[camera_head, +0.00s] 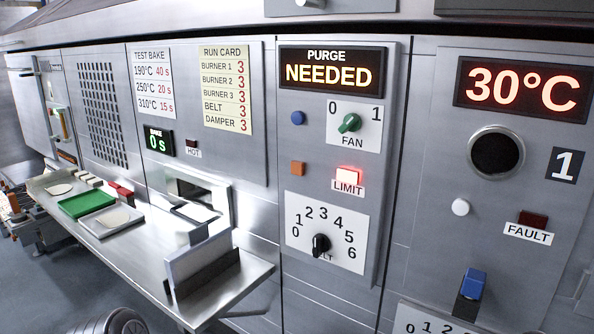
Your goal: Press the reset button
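No button in view carries a readable reset label. Beside the orange one, the LIMIT lamp (348,175) glows red. The display (332,73) above reads PURGE NEEDED. The green FAN knob (349,123) sits between 0 and 1, and the black belt dial (321,245) is below. A round white button (460,207) is on the right panel. I see neither of my grippers.
A metal shelf (232,285) juts out at lower left, with a green tray (87,203) and a grey tray (112,220). On the right panel are a 30°C display (520,88), a dark FAULT lamp (533,219) and a blue lever (472,285).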

